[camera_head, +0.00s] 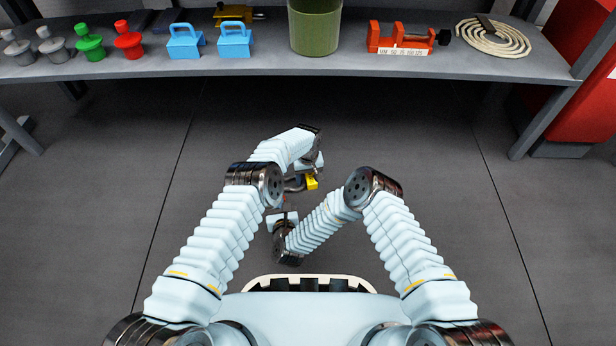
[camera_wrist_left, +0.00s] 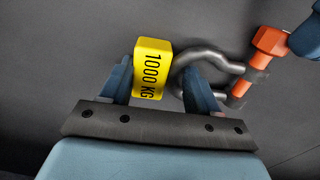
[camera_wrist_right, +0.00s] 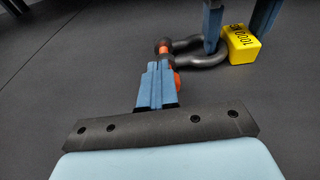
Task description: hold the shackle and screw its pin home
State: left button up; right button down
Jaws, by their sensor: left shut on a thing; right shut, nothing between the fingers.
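The shackle (camera_wrist_left: 205,58) is a dark grey bow with a yellow block marked 1000 KG (camera_wrist_left: 151,68) on its curved end. My left gripper (camera_wrist_left: 160,72) is shut on this yellow block, with one finger passing inside the bow. The orange pin (camera_wrist_left: 255,60) crosses the shackle's open end; its thick head is at the upper side. How deep its thread sits cannot be told. My right gripper (camera_wrist_right: 158,68) is shut and empty, its fingertips close beside the pin (camera_wrist_right: 164,48); contact cannot be told. In the head view the shackle (camera_head: 292,185) is partly hidden by my arms.
A grey shelf (camera_head: 300,68) runs across the back, clear of my arms. It bears grey, green and red knobbed pieces, blue handled blocks (camera_head: 234,42), a green bin (camera_head: 314,28), an orange clamp-like device (camera_head: 400,38) and coiled rope (camera_head: 492,38). The floor around the grippers is free.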

jog(key=shift+d+f, duration=0.3)
jog(key=shift+d, duration=0.15)
dwell(0.4)
pick_arm(q)
jog(key=shift+a, duration=0.1)
pick_arm(e)
jog(key=shift+r, duration=0.35)
jog(key=shift+f+v, duration=0.2)
jog(key=shift+v, duration=1.3)
jog(key=shift+f+v, duration=0.25)
jog(key=shift+v, duration=1.25)
jog(key=shift+s, duration=0.1)
pick_arm(q)
jog(key=o, duration=1.2)
jog(key=shift+o, duration=0.2)
